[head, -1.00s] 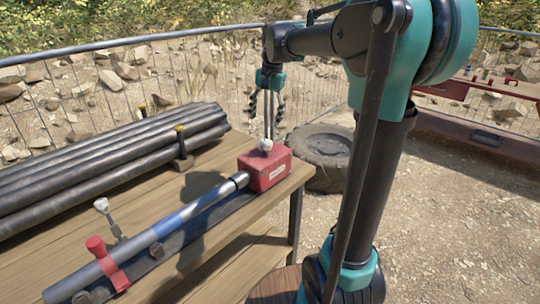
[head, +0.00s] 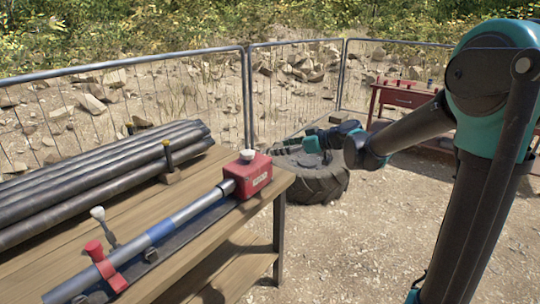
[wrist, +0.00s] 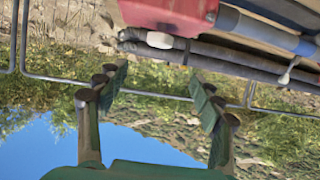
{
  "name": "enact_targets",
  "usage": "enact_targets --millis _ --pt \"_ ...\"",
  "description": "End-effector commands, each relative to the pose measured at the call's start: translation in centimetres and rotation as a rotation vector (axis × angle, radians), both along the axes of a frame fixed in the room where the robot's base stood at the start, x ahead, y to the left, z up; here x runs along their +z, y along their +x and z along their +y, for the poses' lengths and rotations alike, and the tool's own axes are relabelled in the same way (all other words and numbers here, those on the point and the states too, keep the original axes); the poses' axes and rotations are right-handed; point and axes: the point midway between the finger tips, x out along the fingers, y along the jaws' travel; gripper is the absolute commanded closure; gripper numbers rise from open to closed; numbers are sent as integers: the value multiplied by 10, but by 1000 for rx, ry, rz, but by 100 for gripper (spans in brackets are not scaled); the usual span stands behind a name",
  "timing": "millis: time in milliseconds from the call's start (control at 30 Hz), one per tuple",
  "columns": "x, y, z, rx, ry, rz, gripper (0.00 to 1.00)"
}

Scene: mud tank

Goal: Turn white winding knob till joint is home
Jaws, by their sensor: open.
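The white winding knob (head: 248,155) stands on top of the red box (head: 254,176) at the right end of the bench. A grey pipe (head: 196,207) with a blue band (head: 160,231) runs from the box down to the left. How the joint sits at the box is too small to judge. My gripper (head: 280,147) is open and empty, held nearly level just right of the knob, its fingers pointing left towards it. The wrist view is upside down; there the knob (wrist: 160,40) hangs from the red box (wrist: 168,12), beyond and between the open fingers (wrist: 160,85).
A red clamp (head: 105,267) and a white-tipped lever (head: 98,213) are at the pipe's left part. Dark pipes (head: 95,180) lie stacked behind, held by a yellow-topped post (head: 168,157). A tyre (head: 318,182) lies beyond the bench.

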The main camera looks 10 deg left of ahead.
Motion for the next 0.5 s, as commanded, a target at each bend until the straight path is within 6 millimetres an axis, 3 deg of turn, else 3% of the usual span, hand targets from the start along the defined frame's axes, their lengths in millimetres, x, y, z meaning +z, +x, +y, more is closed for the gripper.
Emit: enact_targets --millis 267,500 --pt "-9 6 24 9 3 -20 33" --pt "-27 20 66 9 3 -18 33"
